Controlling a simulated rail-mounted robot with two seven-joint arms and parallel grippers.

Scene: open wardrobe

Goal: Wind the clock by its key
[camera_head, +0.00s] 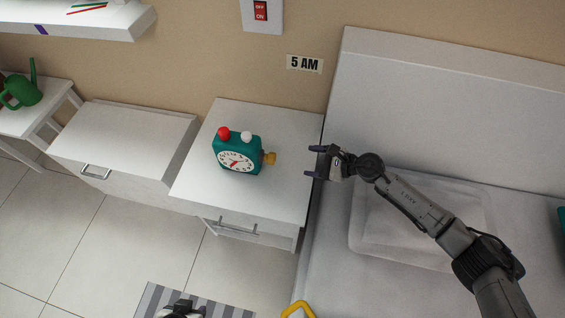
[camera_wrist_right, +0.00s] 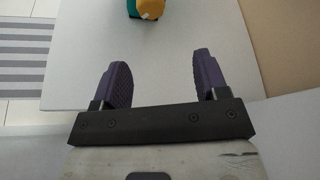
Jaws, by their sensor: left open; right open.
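A teal clock (camera_head: 237,152) with a white dial, a red knob and a white knob on top stands on the white nightstand (camera_head: 205,183). Its yellow key (camera_head: 270,158) sticks out of the clock's right side. In the right wrist view the key (camera_wrist_right: 150,8) shows at the top edge, with a bit of the teal clock (camera_wrist_right: 132,8) beside it. My right gripper (camera_head: 313,161) is open and empty, to the right of the key and apart from it, with its fingers (camera_wrist_right: 160,80) pointing toward it. My left gripper (camera_head: 180,309) shows only partly at the bottom edge, open, over the striped mat.
The bed (camera_head: 400,265) with a pillow (camera_head: 415,215) lies right of the nightstand, under my right arm. A white cabinet (camera_head: 125,135) stands to the left. A red switch (camera_head: 261,10) and a "5 AM" sign (camera_head: 304,64) are on the wall. The nightstand top around the clock is clear.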

